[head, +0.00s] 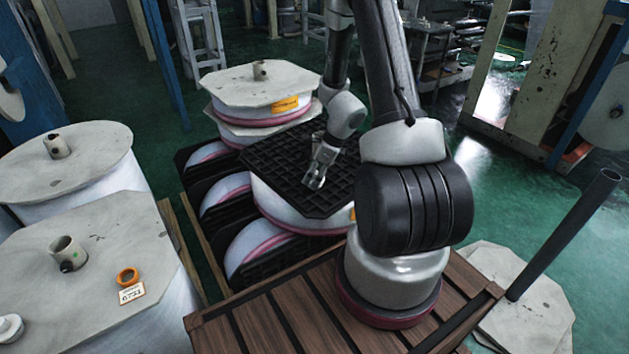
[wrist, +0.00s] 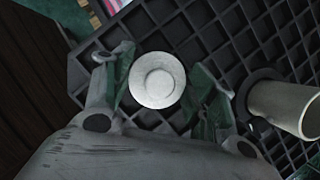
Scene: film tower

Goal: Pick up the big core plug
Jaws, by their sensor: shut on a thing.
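The big core plug (wrist: 158,80) is a pale round piece with a raised disc in its middle. In the wrist view it sits between the two fingers of my gripper (wrist: 163,82), which is shut on it. Behind it is a black grid board (wrist: 245,45). In the head view my gripper (head: 318,178) points down over the same black grid board (head: 285,155), on top of a film roll. The plug is too small or hidden there to make out clearly. I cannot tell whether it touches the board.
A pale tube (wrist: 285,108) rises from the board close to my gripper's right. White rolls with octagonal lids (head: 85,270) stand at left; one carries an orange ring (head: 127,277) and a label card (head: 131,293). A dark pole (head: 565,235) leans at right.

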